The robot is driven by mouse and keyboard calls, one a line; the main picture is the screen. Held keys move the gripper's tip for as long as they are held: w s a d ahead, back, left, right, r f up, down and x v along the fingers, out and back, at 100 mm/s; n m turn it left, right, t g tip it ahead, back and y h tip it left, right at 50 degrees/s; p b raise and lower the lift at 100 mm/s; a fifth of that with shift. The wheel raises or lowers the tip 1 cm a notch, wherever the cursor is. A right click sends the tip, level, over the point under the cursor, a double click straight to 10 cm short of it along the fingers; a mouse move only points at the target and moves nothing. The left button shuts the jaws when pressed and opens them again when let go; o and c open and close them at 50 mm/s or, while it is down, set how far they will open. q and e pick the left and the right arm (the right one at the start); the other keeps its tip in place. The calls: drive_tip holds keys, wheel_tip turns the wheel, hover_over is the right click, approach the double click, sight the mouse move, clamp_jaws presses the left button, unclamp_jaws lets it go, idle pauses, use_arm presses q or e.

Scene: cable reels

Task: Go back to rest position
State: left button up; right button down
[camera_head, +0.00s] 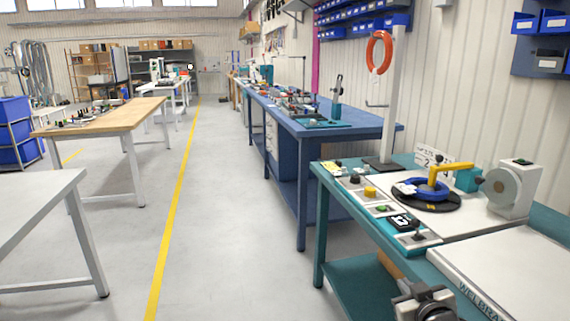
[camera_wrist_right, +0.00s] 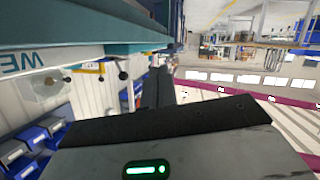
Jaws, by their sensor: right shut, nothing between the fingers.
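My right gripper (camera_head: 424,303) shows at the bottom right of the head view, low in front of the teal workbench (camera_head: 318,185) and cut by the frame's lower edge. In the right wrist view the dark fingers of the right gripper (camera_wrist_right: 159,88) lie together, shut with nothing between them. That view is turned over, with the bench edge at the top. My left gripper is in neither view.
The teal bench carries a blue cable reel (camera_head: 427,189) on a black disc, a row of switches, and a white board (camera_head: 510,270). A blue bench (camera_head: 345,118) stands behind. A grey table (camera_head: 35,205) stands left. The floor aisle beside the yellow line (camera_head: 172,225) is clear.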

drive_tip(key=s+a+f+g+y, duration=0.1)
drive_tip(key=s+a+f, duration=0.2)
drive_tip(key=s, duration=0.6)
drive_tip(key=s+a+f+g+y, duration=0.1)
drive_tip(key=s+a+f, duration=0.3)
drive_tip(key=s, duration=0.6)
drive_tip(key=s+a+f+g+y+b, duration=0.1)
drive_tip(key=s+a+f, duration=0.3)
drive_tip(key=s, duration=0.6)
drive_tip(key=shift+a+m+g, duration=0.4)
drive_tip(key=shift+a, duration=0.65)
